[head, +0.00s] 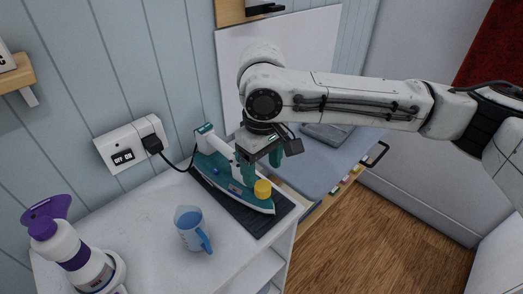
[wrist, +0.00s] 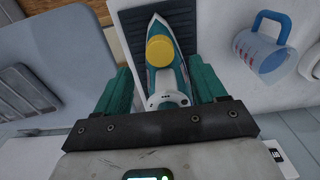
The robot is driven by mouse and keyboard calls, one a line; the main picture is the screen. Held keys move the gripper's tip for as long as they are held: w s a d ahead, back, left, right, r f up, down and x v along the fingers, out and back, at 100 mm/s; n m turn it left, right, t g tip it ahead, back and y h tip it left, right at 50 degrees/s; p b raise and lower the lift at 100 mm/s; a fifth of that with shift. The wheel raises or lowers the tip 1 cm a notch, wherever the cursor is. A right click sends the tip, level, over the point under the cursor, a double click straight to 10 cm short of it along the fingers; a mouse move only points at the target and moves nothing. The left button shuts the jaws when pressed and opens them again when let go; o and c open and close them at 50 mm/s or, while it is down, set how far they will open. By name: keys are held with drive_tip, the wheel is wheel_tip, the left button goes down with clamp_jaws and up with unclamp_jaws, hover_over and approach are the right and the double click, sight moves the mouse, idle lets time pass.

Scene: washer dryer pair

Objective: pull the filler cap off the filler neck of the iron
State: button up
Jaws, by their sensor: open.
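The iron (head: 225,177) is teal and white and lies on a dark ribbed mat (head: 278,214) on the white counter. Its yellow filler cap (head: 262,188) sits near the pointed front end. In the wrist view the cap (wrist: 160,50) shows as a round yellow disc on the iron (wrist: 161,86), beyond my fingertips. The filler neck is hidden under the cap. My gripper (head: 259,160) is above the iron, behind the cap. In the wrist view my gripper (wrist: 162,82) has its two teal fingers apart, one on each side of the iron, with nothing held.
A clear jug with blue liquid and a blue handle (head: 191,231) stands in front of the iron. A purple-and-white spray bottle (head: 66,250) is at the front left. A wall socket (head: 130,145) has a black plug and cord. An ironing-board-like grey surface (head: 310,172) lies to the right.

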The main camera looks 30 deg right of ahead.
sight(262, 185)
drive_tip(key=shift+f, duration=2.8)
drive_tip(key=c, duration=1.3)
